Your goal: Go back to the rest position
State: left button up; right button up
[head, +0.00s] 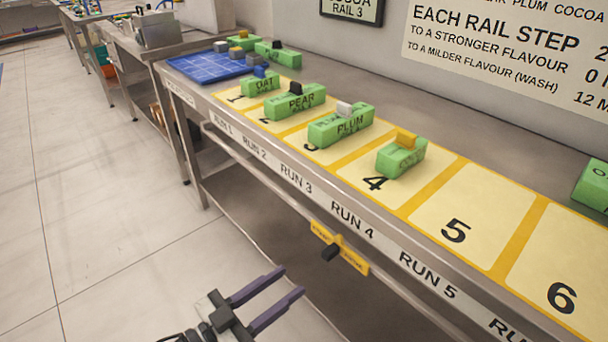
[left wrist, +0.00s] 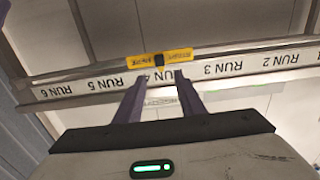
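My left gripper (head: 275,297) is in front of the bench at the bottom of the head view, over the floor, with its two purple fingers apart and nothing between them. The fingers also show apart in the left wrist view (left wrist: 157,88), pointing at the bench's front edge. The steel bench (head: 365,225) carries a row of numbered yellow spaces. Green blocks stand on them: OAT (head: 262,83) at 1, PEAR (head: 296,101) at 2, PLUM (head: 341,125) at 3, and one with a yellow top (head: 401,157) at 4. My right gripper is not in view.
Spaces 5 (head: 455,230) and 6 (head: 562,290) are bare. A blue tray (head: 195,68) with small grey blocks is at the far left end. A yellow label with a black slider (head: 338,249) hangs on the bench front. Another green block (head: 592,186) is at the right edge. The floor at left is clear.

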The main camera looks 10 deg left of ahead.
pick_arm(q)
jog(key=s+a+f+n+g+y, duration=0.2)
jog(key=s+a+f+n+y, duration=0.1)
jog(key=s+f, duration=0.4)
jog(key=s+a+f+n+g+y+p, duration=0.1)
jog(key=s+a+f+n+g+y, duration=0.1)
jog(key=s+f+y, duration=0.4)
notch_tip(320, 180, down, 2)
jog(key=shift+s+a+f+n+g+y, duration=0.15)
jog(key=shift+s+a+n+g+y, duration=0.15)
jog(key=shift+s+a+n, duration=0.6)
jog(key=shift+a, duration=0.1)
dwell(0.4)
